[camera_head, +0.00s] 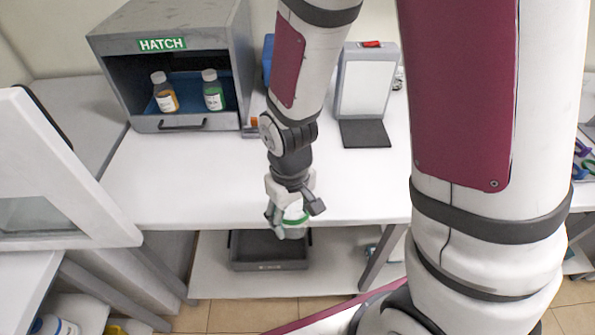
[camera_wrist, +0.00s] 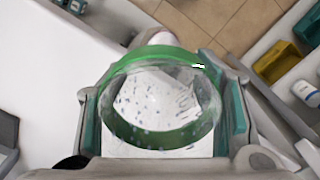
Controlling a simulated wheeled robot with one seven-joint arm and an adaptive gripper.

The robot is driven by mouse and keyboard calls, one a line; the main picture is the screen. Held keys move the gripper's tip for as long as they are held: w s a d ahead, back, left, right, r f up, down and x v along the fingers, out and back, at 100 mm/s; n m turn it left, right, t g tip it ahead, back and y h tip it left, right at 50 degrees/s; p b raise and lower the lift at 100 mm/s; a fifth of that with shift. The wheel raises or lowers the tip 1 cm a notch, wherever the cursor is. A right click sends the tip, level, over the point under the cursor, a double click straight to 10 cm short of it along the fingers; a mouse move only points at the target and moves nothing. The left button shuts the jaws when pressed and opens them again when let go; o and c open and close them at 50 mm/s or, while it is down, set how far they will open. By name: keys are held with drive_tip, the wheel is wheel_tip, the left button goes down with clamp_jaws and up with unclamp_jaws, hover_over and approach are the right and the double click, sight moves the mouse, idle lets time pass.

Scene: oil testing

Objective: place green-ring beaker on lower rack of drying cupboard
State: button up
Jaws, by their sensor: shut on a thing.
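The green-ring beaker (camera_head: 296,215) is in my gripper (camera_head: 288,228), at the front edge of the white bench in the head view. In the wrist view the beaker (camera_wrist: 165,100) is clear with a green band and fills the middle, with droplets showing on it. My gripper's teal-lined fingers (camera_wrist: 165,118) are shut on it, one on each side. A white cabinet-like unit with an open door (camera_head: 60,180) stands at the left in the head view; I cannot tell whether it is the drying cupboard. No lower rack can be made out.
A grey hatch box (camera_head: 187,123) holds an amber bottle (camera_head: 164,92) and a green bottle (camera_head: 212,90). A white device (camera_head: 366,85) with a dark pad stands at the back. A dark tray (camera_head: 270,250) sits on the shelf below. The bench's left middle is clear.

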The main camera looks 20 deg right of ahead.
drive_tip(key=shift+s, duration=0.5)
drive_tip(key=w+d, duration=0.2)
drive_tip(key=w, duration=0.2)
drive_tip(key=w+d+f, duration=0.1)
drive_tip(key=w+d, duration=0.1)
drive_tip(key=w, duration=0.3)
drive_tip(key=w+d, duration=0.2)
drive_tip(key=w, duration=0.3)
drive_tip(key=shift+w+f+p, duration=0.1)
drive_tip(key=shift+f+p, duration=0.2)
drive_tip(key=shift+p, duration=0.1)
drive_tip(key=shift+f+p, duration=0.35)
drive_tip(key=shift+f, duration=1.4)
drive_tip(key=shift+f, duration=0.1)
drive_tip(key=o, duration=1.2)
drive_tip(key=shift+o, duration=0.2)
